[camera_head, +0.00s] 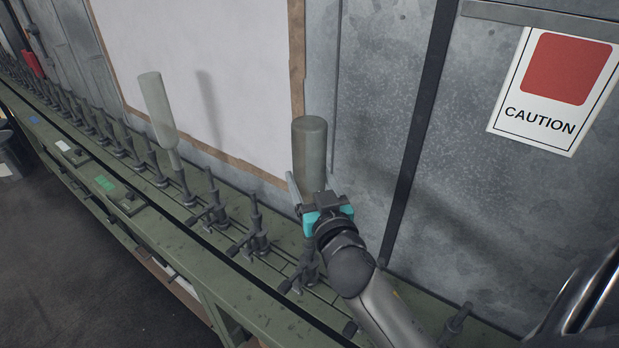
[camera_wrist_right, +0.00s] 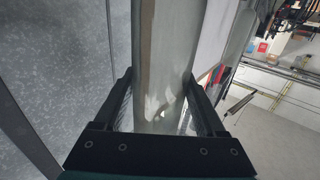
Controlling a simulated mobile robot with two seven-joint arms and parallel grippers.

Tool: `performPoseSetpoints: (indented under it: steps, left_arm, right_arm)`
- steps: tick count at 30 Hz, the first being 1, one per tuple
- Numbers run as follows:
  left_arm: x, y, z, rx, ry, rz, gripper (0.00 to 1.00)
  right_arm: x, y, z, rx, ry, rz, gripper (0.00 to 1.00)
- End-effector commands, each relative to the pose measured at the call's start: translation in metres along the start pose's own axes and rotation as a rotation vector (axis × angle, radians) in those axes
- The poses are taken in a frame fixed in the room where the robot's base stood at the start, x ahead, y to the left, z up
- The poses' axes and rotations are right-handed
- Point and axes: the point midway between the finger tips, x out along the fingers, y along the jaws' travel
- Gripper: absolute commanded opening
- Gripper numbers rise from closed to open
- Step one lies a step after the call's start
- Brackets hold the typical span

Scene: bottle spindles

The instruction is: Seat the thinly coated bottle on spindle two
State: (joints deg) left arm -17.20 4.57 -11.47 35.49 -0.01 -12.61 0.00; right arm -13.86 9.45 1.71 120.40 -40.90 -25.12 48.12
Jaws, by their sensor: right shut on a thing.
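A grey-green translucent bottle (camera_head: 309,150) stands upside down, base up, at the middle of the head view. My right gripper (camera_head: 318,200) is shut on its lower part; the right wrist view shows the bottle (camera_wrist_right: 162,60) between both fingers (camera_wrist_right: 160,108). A spindle (camera_head: 308,268) stands below the gripper. My gripper hides the bottle's neck, so I cannot tell whether it touches the spindle. A second, paler bottle (camera_head: 157,105) sits tilted, base up, on a spindle (camera_head: 184,185) further left. An empty spindle (camera_head: 256,225) stands between them. My left gripper is out of view.
The green rail (camera_head: 215,255) carries a long row of bare spindles (camera_head: 90,118) running to the far left. A metal wall with a white panel (camera_head: 200,60) and a caution sign (camera_head: 553,88) stands close behind. Another spindle (camera_head: 457,318) is at lower right.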

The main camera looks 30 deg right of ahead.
Motion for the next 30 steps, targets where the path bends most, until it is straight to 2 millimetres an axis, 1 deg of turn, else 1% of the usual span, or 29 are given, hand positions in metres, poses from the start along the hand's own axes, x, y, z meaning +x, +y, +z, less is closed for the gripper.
performPoseSetpoints:
  steps: [1,5,16,23,24,30]
  left_arm:
    - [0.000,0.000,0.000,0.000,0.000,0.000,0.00]
    - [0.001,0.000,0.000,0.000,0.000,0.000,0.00]
    - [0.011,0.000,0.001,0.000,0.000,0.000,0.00]
    - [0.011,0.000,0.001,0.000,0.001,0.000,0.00]
    - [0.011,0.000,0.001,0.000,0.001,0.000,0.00]
    - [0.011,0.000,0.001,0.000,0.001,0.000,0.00]
  right_arm:
    - [0.000,0.000,-0.002,0.000,0.005,-0.001,0.00]
    - [0.000,0.000,-0.001,0.000,0.005,-0.001,0.00]
    - [0.000,0.000,0.012,0.001,0.004,-0.001,0.00]
    - [0.000,0.000,0.012,0.000,0.005,-0.001,0.00]
    - [0.000,0.000,0.012,0.000,0.005,-0.001,0.74]
    - [0.000,0.000,0.013,0.000,0.003,-0.001,0.96]
